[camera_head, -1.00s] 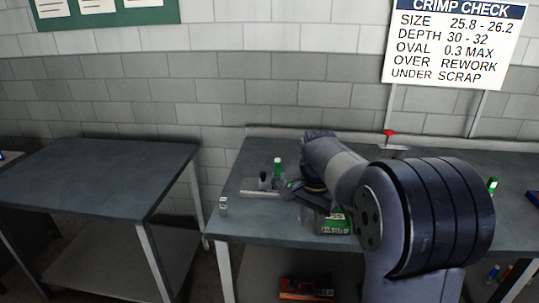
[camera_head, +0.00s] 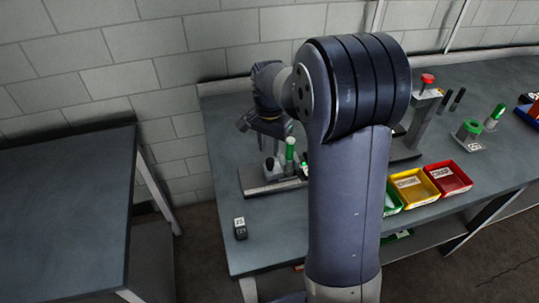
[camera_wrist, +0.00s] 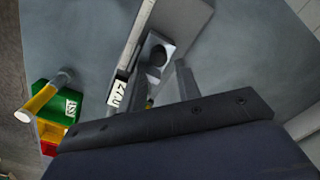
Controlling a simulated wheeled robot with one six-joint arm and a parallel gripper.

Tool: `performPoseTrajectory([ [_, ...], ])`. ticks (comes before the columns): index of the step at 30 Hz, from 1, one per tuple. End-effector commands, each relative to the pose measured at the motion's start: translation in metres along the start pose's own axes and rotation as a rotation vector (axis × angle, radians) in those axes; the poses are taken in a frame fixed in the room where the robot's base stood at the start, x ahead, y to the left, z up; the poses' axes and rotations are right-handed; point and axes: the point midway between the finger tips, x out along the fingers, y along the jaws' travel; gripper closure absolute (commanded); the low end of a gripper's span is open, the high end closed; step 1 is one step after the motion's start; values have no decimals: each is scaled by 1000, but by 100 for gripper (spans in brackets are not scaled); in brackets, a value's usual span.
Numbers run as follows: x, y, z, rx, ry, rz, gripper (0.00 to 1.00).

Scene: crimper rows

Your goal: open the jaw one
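A long grey metal rail device (camera_head: 268,188) lies near the front left part of the bench. It carries a black round knob (camera_head: 269,164) and a green-topped post (camera_head: 290,148). In the wrist view the pale rail (camera_wrist: 124,50) runs diagonally beside a metal block with the black knob (camera_wrist: 157,54), and a small white readout (camera_wrist: 117,92) seems to read about 27. My gripper (camera_head: 268,138) is just above the device. In the wrist view its two grey fingers (camera_wrist: 160,88) stand apart, near the knob, with nothing clearly held. Contact cannot be told. I cannot identify which part is jaw one.
Green, yellow (camera_head: 414,187) and red (camera_head: 448,178) bins line the front edge. A red-topped stand (camera_head: 427,80) and a green-capped item (camera_head: 494,117) are at right. A bare table (camera_head: 68,200) is at left.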

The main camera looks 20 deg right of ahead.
Motion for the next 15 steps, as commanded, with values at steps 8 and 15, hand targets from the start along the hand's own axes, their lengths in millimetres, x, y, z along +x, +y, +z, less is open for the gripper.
performPoseTrajectory([
  [8, 39, 0, 0, 0, -1, 1, 68],
  [15, 46, 0, 0, 0, 1, -1, 68],
])
